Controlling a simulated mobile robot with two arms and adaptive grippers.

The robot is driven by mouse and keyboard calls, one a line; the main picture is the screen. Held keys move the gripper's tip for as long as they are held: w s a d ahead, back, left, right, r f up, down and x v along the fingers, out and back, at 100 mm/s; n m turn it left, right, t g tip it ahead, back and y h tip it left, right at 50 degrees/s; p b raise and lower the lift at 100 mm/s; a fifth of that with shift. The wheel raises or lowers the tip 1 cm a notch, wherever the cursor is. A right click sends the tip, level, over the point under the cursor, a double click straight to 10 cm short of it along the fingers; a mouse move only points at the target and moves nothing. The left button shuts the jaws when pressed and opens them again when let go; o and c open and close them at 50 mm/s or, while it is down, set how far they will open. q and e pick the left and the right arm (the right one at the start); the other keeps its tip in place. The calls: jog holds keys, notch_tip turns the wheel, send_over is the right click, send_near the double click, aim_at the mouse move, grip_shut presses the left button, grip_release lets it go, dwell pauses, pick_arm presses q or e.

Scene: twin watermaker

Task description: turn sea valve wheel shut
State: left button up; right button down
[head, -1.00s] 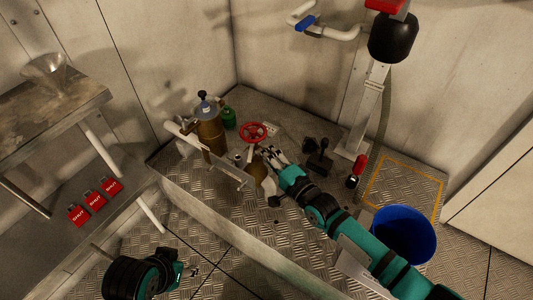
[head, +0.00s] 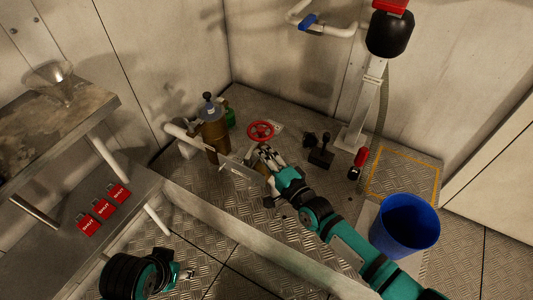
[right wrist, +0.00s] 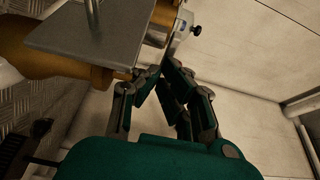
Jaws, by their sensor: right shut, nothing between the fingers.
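The red sea valve wheel (head: 261,131) is at the back of the raised tread-plate platform, right of a brown cylinder. My right gripper (head: 264,150) is just in front of the wheel in the head view; I cannot tell whether it touches. Its fingers are shut and empty. In the right wrist view my right gripper (right wrist: 155,72) has its fingertips close to a brass-coloured body (right wrist: 50,40) and a grey plate (right wrist: 88,25). The wheel is not recognisable there. My left gripper (head: 188,274) is low at the left, far from the wheel; its fingers are too small to judge.
A brown cylinder (head: 214,135) and white pipe (head: 183,135) stand left of the wheel. A black lever fitting (head: 321,153) and white post (head: 366,100) are right. A blue bucket (head: 405,226) stands at front right. Red SHUT tags (head: 103,208) lie on the left shelf.

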jog(key=shift+s+a, duration=0.1)
jog(key=shift+a, duration=0.55)
dwell(0.3)
